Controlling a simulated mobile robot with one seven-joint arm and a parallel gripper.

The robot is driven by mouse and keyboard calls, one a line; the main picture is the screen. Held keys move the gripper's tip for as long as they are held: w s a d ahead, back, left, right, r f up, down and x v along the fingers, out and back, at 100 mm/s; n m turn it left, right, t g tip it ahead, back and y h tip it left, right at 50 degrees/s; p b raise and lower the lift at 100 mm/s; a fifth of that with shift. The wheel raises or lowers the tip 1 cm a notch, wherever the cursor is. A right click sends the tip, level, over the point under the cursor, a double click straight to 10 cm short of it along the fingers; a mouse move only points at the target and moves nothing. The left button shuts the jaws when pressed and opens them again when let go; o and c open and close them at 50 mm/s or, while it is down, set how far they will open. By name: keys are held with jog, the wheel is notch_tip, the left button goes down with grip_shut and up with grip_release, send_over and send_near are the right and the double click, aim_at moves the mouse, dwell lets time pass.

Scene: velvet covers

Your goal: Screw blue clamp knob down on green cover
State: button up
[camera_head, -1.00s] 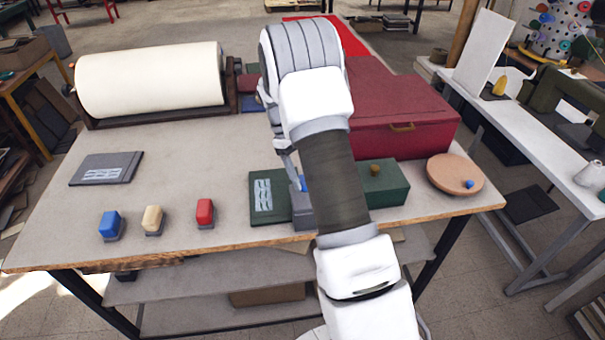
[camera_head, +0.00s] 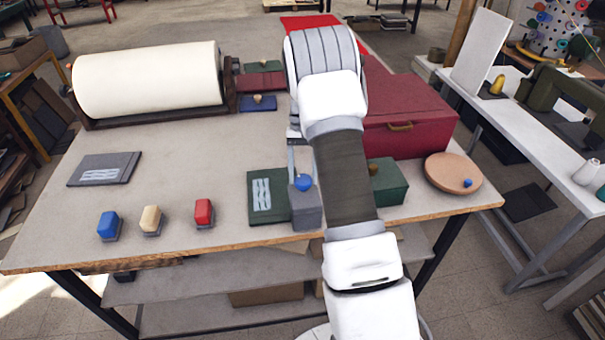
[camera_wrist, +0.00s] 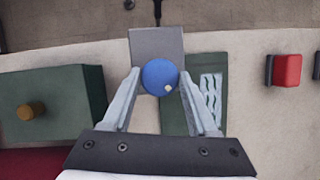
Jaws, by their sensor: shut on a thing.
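The blue clamp knob (camera_wrist: 158,75) is round with a small pale spot, on the grey clamp block (camera_wrist: 146,45). In the head view the knob (camera_head: 303,183) sits on top of the grey block (camera_head: 307,210), at the table's front edge. My gripper (camera_wrist: 160,82) is shut on the knob, one finger on each side. The green cover (camera_head: 262,193), with a pale wavy patch, lies flat with its right edge against or under the block. It also shows in the wrist view (camera_wrist: 179,116). I cannot tell how tight the knob is.
A green box (camera_head: 388,184) with a brass knob stands right of the clamp, partly behind my arm. Blue (camera_head: 109,225), cream (camera_head: 152,220) and red (camera_head: 204,212) blocks stand along the front left. A red case (camera_head: 412,128) is behind.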

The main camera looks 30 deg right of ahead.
jog(key=shift+m+t+y, duration=0.3)
jog(key=shift+m, duration=0.6)
jog(key=o, duration=1.4)
jog(key=shift+c, duration=0.2)
jog(key=shift+r, duration=0.1)
jog(key=v, duration=1.7)
jog(key=shift+w+d, duration=0.1)
